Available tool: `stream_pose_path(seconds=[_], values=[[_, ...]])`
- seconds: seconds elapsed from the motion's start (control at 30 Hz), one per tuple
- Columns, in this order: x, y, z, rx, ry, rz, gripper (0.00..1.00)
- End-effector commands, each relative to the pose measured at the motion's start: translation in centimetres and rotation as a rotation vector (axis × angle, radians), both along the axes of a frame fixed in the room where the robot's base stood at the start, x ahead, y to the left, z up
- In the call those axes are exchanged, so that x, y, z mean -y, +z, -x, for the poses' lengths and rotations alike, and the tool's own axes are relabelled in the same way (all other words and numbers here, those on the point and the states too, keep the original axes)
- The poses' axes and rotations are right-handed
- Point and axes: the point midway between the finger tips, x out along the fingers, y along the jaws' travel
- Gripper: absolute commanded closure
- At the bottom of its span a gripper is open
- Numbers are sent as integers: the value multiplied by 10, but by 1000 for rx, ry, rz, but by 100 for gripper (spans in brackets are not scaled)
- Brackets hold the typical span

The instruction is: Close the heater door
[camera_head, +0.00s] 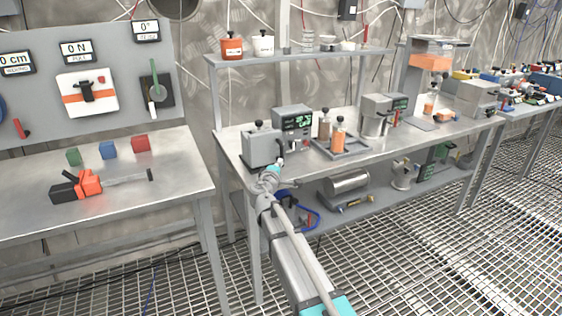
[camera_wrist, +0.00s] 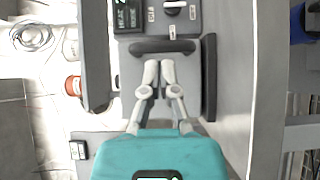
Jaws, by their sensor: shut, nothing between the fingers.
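The grey heater unit (camera_head: 292,122) with a green display stands at the left end of the right-hand workbench. A grey box-like part (camera_head: 262,147) with a black knob on top stands in front of it, to the left. I cannot tell how far the heater door stands open. In the wrist view, the display panel (camera_wrist: 128,14) and a dark horizontal handle bar (camera_wrist: 163,46) show ahead of the fingertips. My gripper (camera_wrist: 160,66) is shut and empty, its tips just below that bar. I cannot tell whether they touch it. My gripper (camera_head: 277,166) is at the bench's front edge.
A tray (camera_head: 341,149) with bottles stands right of the heater. A grey machine (camera_head: 376,115) stands farther right. A lower shelf (camera_head: 375,190) holds a cylinder and tools. A left bench (camera_head: 90,195) carries coloured blocks and a red-black tool. The grated floor is open at the front right.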

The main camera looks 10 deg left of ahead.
Motion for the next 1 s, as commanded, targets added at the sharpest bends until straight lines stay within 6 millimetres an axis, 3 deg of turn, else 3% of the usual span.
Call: stream_pose_path(seconds=[0.03,0.2,0.5,1.0], values=[[0,0,14,0,3,0,100],[1,0,44,0,4,0,100],[2,0,83,0,2,0,100],[2,0,92,0,0,0,100]])
